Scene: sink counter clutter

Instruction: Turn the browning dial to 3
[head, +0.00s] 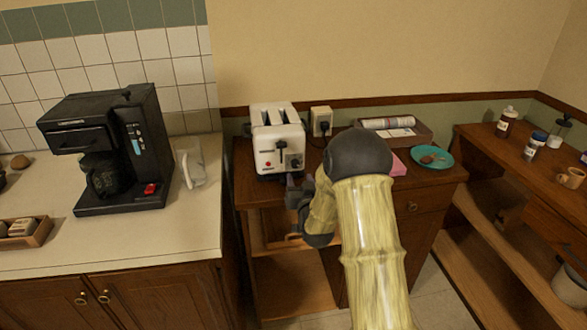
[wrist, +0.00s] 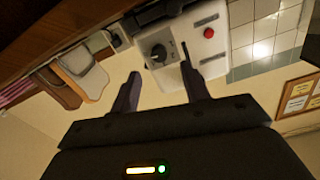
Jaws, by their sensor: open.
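The white toaster (head: 266,143) stands on the wooden counter, its front facing me. In the wrist view the toaster (wrist: 207,62) appears turned over, with a round dark browning dial (wrist: 158,53), a dark lever and a red button. A light mark shows on the dial, but I cannot read its number. My gripper (wrist: 160,72) is open and empty, its two fingers apart, with the dial showing between the fingertips. I cannot tell whether they touch it. In the head view my gripper (head: 295,186) is just in front of the toaster, partly hidden by my arm.
A wall outlet (head: 321,120) is right of the toaster. A box with a rolled item (head: 425,136) and a teal plate (head: 437,157) lie farther right. A black coffee maker (head: 130,150) stands on the left counter.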

